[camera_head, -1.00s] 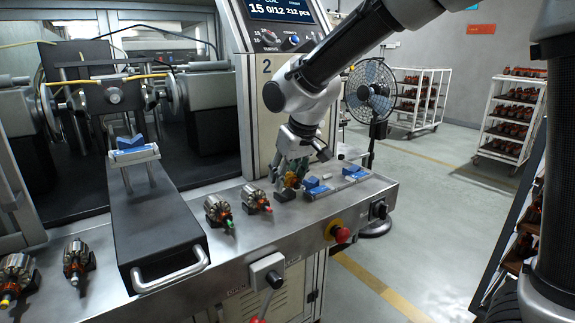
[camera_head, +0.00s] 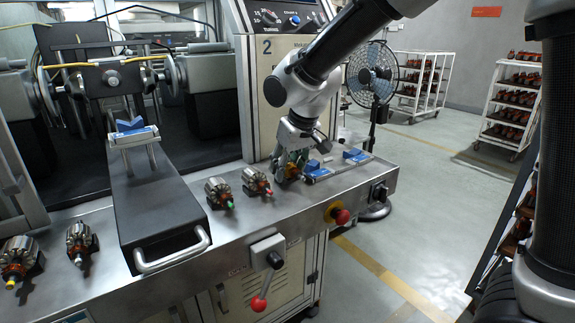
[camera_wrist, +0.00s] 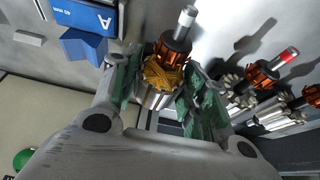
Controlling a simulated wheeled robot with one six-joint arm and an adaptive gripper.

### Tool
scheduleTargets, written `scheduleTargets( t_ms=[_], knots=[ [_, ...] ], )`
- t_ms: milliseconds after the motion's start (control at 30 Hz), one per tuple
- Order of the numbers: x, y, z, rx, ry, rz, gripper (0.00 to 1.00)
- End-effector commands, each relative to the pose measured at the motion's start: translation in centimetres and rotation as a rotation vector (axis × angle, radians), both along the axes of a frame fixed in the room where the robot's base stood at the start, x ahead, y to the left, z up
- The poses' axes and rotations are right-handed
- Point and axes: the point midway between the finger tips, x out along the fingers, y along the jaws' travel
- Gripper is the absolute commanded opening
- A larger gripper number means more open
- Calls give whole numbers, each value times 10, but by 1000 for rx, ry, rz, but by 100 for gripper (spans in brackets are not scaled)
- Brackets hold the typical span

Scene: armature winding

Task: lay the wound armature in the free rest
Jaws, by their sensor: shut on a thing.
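My gripper (camera_head: 291,166) is low over the right part of the steel bench, shut on the wound armature (camera_wrist: 165,72). In the wrist view its fingers (camera_wrist: 160,88) grip the armature from both sides. The armature has yellow windings, an orange-brown commutator and a pale-tipped shaft. The free rest beneath it is mostly hidden by my gripper and the armature; I cannot tell whether they touch. A red-tipped armature (camera_head: 256,183) sits just left of my gripper, with a green-tipped one (camera_head: 219,193) beyond it.
Blue V-blocks (camera_head: 354,156) on a plate stand close right of my gripper; one marked A (camera_wrist: 85,17) shows in the wrist view. A red stop button (camera_head: 341,216) is on the bench front.

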Motion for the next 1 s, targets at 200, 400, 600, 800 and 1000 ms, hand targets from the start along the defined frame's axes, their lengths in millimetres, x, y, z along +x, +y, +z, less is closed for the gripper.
scheduleTargets(
  t_ms=[200,400,600,800,1000],
  knots=[
    [0,0,-3,1,-1,0,8],
    [0,0,-4,1,-2,0,60],
    [0,0,-4,1,-1,0,69],
    [0,0,-3,0,0,0,69],
    [-8,-5,22,2,-4,1,69]
  ],
)
